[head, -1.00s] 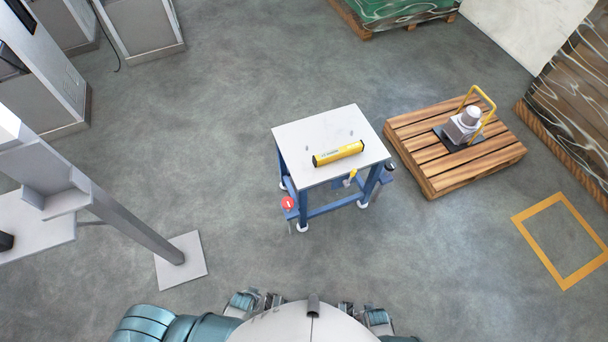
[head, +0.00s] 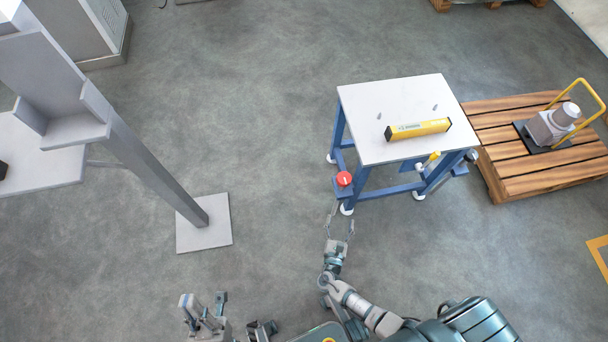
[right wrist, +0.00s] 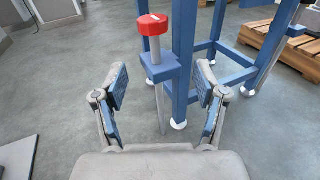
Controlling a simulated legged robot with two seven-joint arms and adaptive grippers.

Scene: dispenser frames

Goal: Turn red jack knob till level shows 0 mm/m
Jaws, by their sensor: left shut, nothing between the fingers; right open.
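The red jack knob (head: 344,179) sits on a bracket at the near left leg of the blue-framed table (head: 360,97). In the right wrist view the red knob (right wrist: 152,25) tops a grey rod through a blue block. My right gripper (head: 341,222) is open and empty, just short of the knob; in its wrist view the fingers (right wrist: 162,82) stand apart on either side, below the knob. The yellow level (head: 418,129) lies on the white tabletop; its reading is too small to tell. My left gripper (head: 205,313) is shut and empty at the lower edge, away from the table.
A wooden pallet (head: 487,119) with a grey device and yellow handle (head: 580,100) stands right of the table. A grey post with a square foot (head: 219,239) stands at the left. The floor between post and table is clear.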

